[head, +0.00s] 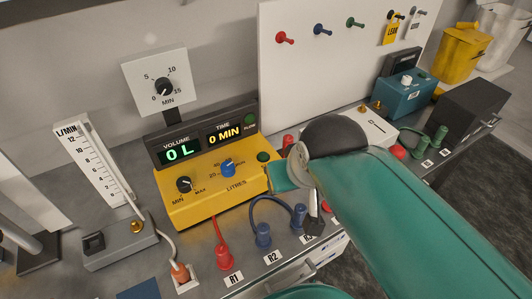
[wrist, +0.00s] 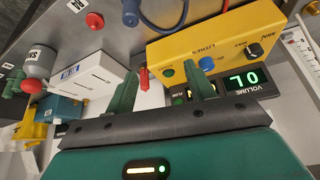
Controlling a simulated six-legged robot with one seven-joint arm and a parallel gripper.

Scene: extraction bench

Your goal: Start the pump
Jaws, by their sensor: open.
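The yellow pump box (head: 208,190) stands on the bench, with a green-lit display (head: 180,152) reading 0 L and an amber one (head: 224,134) reading 0 MIN. On its face are a black MIN–MAX knob (head: 184,184), a blue LITRES knob (head: 228,168) and a green button (head: 263,156) at the right end. In the wrist view the pump (wrist: 225,38) appears upside down, with the green button (wrist: 168,73) near my right finger. My gripper (wrist: 160,40) is open and empty, beside the pump's right end. My arm hides part of the bench there.
A timer dial (head: 163,87) stands behind the pump and a flow gauge (head: 98,165) to its left. Red (head: 222,256) and blue (head: 263,235) plugs with cables sit in front. A white box (head: 365,128) and a blue unit (head: 402,95) stand to the right.

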